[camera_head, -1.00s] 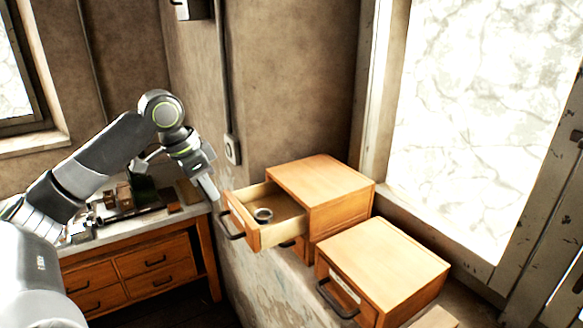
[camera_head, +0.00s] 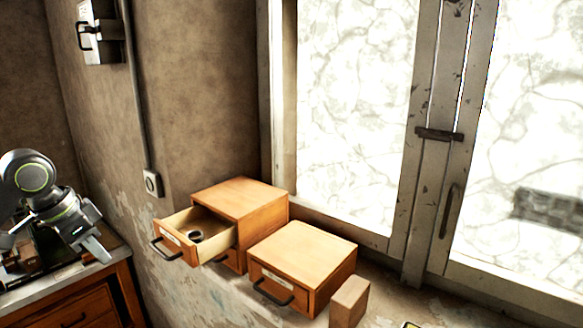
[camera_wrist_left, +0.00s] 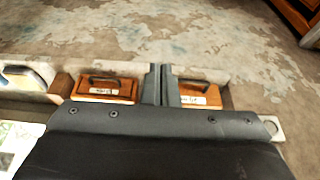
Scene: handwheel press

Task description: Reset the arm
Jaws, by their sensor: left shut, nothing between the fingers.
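My left gripper (camera_head: 97,247) hangs at the left of the head view, fingers pointing down, near the right end of the workbench and apart from the drawer boxes. Its closed fingers also show in the left wrist view (camera_wrist_left: 160,82), with nothing between them. My right gripper is not in view.
A wooden box (camera_head: 245,205) on the window ledge has its upper drawer (camera_head: 178,238) pulled out, with a small ring-shaped item (camera_head: 196,236) inside. A second box (camera_head: 305,262) is shut. A wooden block (camera_head: 349,301) stands beside it. A workbench (camera_head: 105,275) is at left.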

